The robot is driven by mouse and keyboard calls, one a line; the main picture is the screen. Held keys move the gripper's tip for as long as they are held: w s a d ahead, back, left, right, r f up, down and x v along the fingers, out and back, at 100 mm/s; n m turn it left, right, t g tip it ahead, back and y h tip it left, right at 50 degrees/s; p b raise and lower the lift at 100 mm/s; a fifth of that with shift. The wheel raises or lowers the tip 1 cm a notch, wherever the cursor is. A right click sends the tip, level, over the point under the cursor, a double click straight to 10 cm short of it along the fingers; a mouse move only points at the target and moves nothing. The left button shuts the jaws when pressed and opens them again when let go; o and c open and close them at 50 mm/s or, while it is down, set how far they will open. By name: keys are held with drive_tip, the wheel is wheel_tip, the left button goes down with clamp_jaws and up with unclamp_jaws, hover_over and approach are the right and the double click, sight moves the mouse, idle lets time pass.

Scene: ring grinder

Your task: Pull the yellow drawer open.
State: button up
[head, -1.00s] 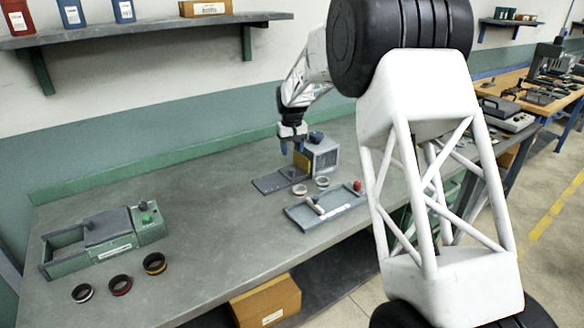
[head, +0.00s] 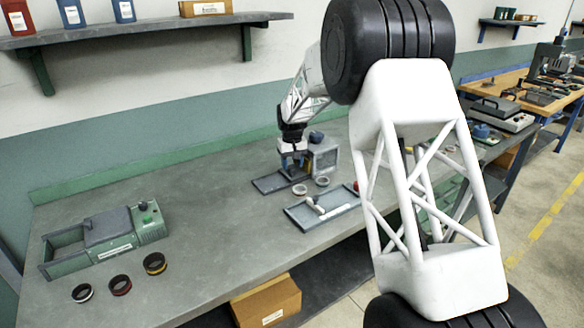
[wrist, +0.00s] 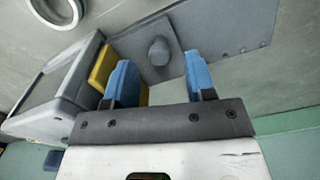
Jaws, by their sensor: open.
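The yellow drawer (wrist: 101,68) shows in the wrist view as a yellow strip on the side of the grey box (wrist: 50,92). The left finger hides part of it. In the head view my gripper (head: 293,161) is low at the left side of the grey box (head: 325,157) and hides most of the yellow. My gripper (wrist: 160,82) is open, its two blue fingers apart. The left finger overlaps the yellow in the wrist view; I cannot tell whether they touch. A round grey knob (wrist: 160,52) shows between the fingers, seemingly on the flat grey plate (wrist: 225,38).
A shallow tray (head: 335,212) and a pale ring (head: 322,181) lie in front of the box. A green machine (head: 105,235) and several dark rings (head: 120,285) are on the left of the bench. The bench middle (head: 210,210) is clear.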

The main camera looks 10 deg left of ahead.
drive_tip(key=shift+f, duration=0.95)
drive_tip(key=shift+c, duration=0.4)
clamp_jaws()
